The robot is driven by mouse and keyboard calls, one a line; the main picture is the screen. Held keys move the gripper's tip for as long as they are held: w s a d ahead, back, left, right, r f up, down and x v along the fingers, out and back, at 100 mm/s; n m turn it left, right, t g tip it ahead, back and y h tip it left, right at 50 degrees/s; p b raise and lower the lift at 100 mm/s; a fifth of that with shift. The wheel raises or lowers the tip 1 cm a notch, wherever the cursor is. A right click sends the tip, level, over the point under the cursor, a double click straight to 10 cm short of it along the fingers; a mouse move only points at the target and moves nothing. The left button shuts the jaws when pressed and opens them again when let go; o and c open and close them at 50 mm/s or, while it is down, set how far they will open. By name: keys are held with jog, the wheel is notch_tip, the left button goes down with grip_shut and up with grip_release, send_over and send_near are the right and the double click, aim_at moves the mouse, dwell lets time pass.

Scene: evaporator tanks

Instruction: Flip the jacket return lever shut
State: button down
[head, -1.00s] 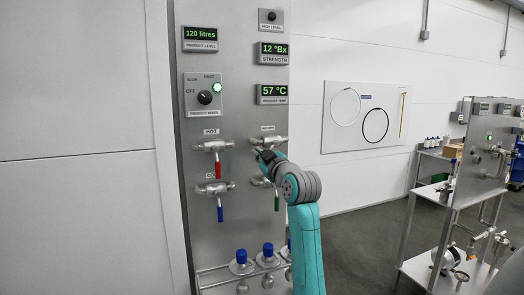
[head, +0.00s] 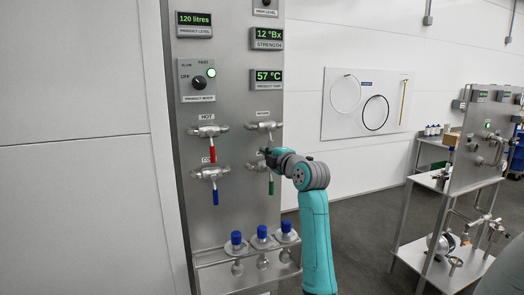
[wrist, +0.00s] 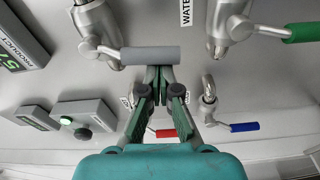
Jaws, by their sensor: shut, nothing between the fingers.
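The jacket return lever, a grey-sleeved handle (wrist: 150,55), shows in the wrist view, extending right from its metal valve (wrist: 100,32). In the head view its valve (head: 264,127) is at the panel's upper right; my gripper covers most of the lever, which hangs downward. My gripper (head: 268,152) is shut and empty just below that valve. In the wrist view its closed fingertips (wrist: 160,72) are right at the side of the grey handle, near its free end. I cannot tell whether they touch it.
The red lever (head: 212,154), blue lever (head: 215,195) and green lever (head: 271,187) hang down close by on the steel panel (head: 232,225). A steel trolley (head: 470,160) stands at right, with bare floor between.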

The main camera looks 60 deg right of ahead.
jog(key=shift+s+d+f, duration=0.15)
jog(key=shift+s+d, duration=0.05)
jog(key=shift+d, duration=0.15)
jog(key=shift+s+d, duration=0.1)
jog(key=shift+d, duration=0.05)
dwell(0.4)
jog(key=w+a, duration=0.3)
jog(key=v, duration=1)
dwell(0.5)
